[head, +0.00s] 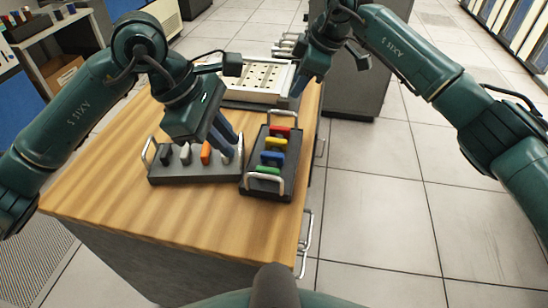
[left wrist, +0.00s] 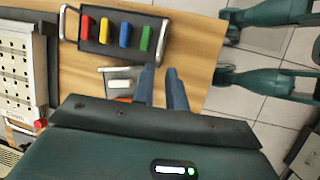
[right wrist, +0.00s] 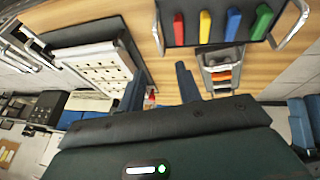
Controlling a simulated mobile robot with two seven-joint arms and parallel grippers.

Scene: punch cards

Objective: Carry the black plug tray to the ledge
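A black plug tray (head: 195,177) with black, white and orange plugs and metal end handles lies on the wooden table; it also shows in the left wrist view (left wrist: 107,77). A second black tray (head: 256,147) with red, yellow, blue and green plugs lies just right of it. My left gripper (head: 229,150) is low over the first tray's right end, fingers partly apart. In the left wrist view its fingers (left wrist: 160,72) appear beside the handle, with no handle visible between them. My right gripper (head: 300,85) is open and empty near the table's back right. I cannot identify the ledge.
A white perforated panel (head: 258,82) stands at the table's back. A grey cabinet (head: 357,88) is behind my right arm. The wooden table top (head: 130,212) is clear at its front and left. Tiled floor (head: 375,225) lies right.

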